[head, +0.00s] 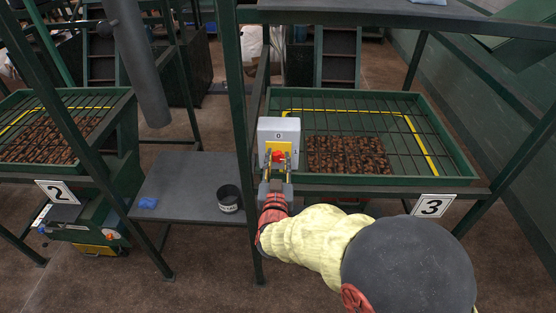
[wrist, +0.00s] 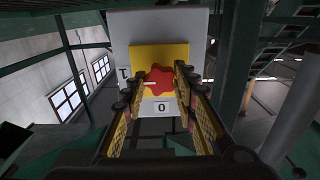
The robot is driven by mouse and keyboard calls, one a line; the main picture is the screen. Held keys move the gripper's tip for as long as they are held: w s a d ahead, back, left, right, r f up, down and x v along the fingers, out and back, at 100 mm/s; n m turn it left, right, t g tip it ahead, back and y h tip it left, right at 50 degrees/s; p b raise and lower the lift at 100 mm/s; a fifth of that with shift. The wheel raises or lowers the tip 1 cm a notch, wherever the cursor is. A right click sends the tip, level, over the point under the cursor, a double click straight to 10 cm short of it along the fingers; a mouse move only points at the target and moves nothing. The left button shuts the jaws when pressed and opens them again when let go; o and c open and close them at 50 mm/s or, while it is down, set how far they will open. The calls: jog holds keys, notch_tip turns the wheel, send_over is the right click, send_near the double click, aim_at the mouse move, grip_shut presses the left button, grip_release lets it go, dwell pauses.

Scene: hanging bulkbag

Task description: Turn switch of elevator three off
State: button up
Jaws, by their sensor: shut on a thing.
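The switch is a light grey box (head: 279,126) with a yellow plate and a red knob (head: 278,155), mounted on the post left of the tray marked 3. A "0" is above the knob, and a mark is at its right. The wrist view shows the box from the other way up: the red knob (wrist: 160,82) has a white line pointing left, towards the "I" mark, while "0" is at the bottom. My gripper (head: 278,160) is shut on the knob, one finger on each side; it also shows in the wrist view (wrist: 157,86).
The sign 3 (head: 432,206) is on the front beam of the right tray (head: 460,165), which holds brown pieces under a grid. Left are a grey table (head: 180,190) with a black tin (head: 230,198), and sign 2 (head: 55,191). Green posts stand close to my arm.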

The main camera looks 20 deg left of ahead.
jog(key=c, duration=0.4)
jog(key=shift+n, duration=0.3)
jog(key=n+p, duration=0.1)
jog(key=n, duration=0.2)
jog(key=n+p, duration=0.1)
jog(key=n, duration=0.3)
jog(key=shift+n+p, duration=0.3)
jog(key=shift+p, duration=0.05)
jog(key=n+p, duration=0.2)
jog(key=n, duration=0.3)
jog(key=shift+a, duration=0.1)
jog(key=n+p, duration=0.1)
jog(key=n, duration=0.3)
jog(key=shift+f+p, duration=0.15)
jog(key=shift+p, duration=0.25)
jog(key=shift+n, duration=0.5)
